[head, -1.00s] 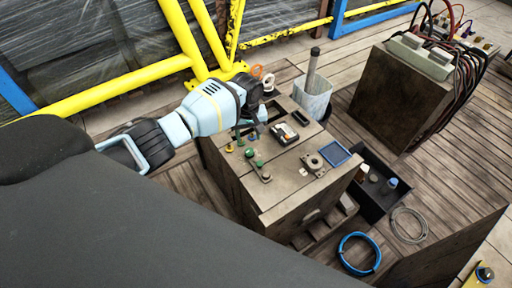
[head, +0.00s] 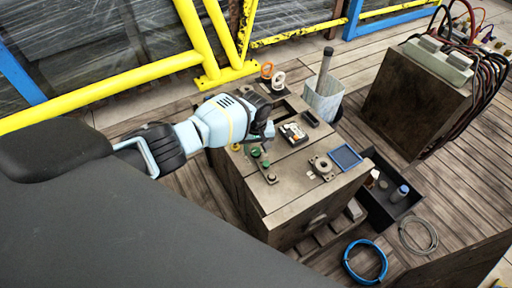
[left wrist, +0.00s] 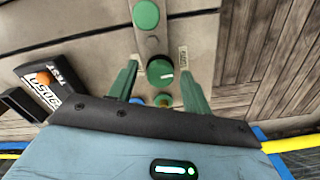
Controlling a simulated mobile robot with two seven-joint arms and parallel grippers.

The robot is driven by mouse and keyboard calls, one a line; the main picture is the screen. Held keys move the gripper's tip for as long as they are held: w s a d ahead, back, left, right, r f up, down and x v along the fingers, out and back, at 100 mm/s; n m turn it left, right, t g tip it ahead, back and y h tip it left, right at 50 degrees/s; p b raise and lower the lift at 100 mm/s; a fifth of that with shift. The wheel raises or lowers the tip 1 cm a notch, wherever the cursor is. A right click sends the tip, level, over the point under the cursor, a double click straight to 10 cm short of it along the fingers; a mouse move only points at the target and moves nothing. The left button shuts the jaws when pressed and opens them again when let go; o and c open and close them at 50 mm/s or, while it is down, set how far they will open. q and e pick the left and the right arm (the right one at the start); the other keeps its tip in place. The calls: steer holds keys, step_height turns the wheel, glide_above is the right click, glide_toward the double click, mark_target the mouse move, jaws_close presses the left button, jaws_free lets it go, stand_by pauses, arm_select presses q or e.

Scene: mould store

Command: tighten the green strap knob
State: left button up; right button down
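Green knobs sit on a grey strap on top of the wooden box; in the head view one green knob (head: 255,153) is just below my left gripper (head: 262,138). In the left wrist view a round green knob (left wrist: 160,70) with a white mark lies between the two green fingers of my left gripper (left wrist: 158,78). The fingers stand apart, with a gap visible on each side of the knob. A second green knob (left wrist: 146,15) is farther up the same strap (left wrist: 152,45). I cannot tell how tight either knob is. My right gripper is not in view.
The wooden box (head: 290,195) also carries a black labelled device (head: 293,133), a round flanged part (head: 321,166) and a blue tray (head: 345,157). A black bin (head: 385,215) stands to its right. Yellow rails (head: 110,88) run behind.

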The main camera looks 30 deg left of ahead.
arm_select(q)
steer(key=c, duration=0.7)
steer(key=shift+c, duration=0.9)
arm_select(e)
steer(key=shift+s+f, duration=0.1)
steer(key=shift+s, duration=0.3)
